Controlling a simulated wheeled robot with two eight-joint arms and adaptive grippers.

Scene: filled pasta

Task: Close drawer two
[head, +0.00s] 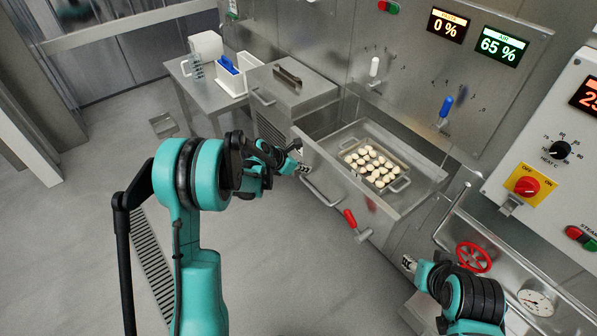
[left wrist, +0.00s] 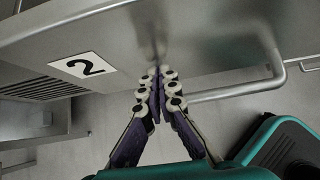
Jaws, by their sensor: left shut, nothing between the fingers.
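Drawer two (head: 398,208) is pulled open in the head view, with a steel tray of filled pasta (head: 370,163) inside. In the left wrist view its front (left wrist: 215,50) bears a white "2" label (left wrist: 82,65), and its bar handle (left wrist: 240,92) runs to the right. My left gripper (head: 304,171) is at the left end of the drawer front, beside the handle. Its fingers (left wrist: 160,72) are shut and empty, with the tips at the front panel; I cannot tell whether they touch. My right gripper (head: 408,262) is low at the right, away from the drawer; its fingers are too small to read.
A red-handled lever (head: 350,218) sticks out below the drawer, and a red valve wheel (head: 473,257) is near my right arm.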

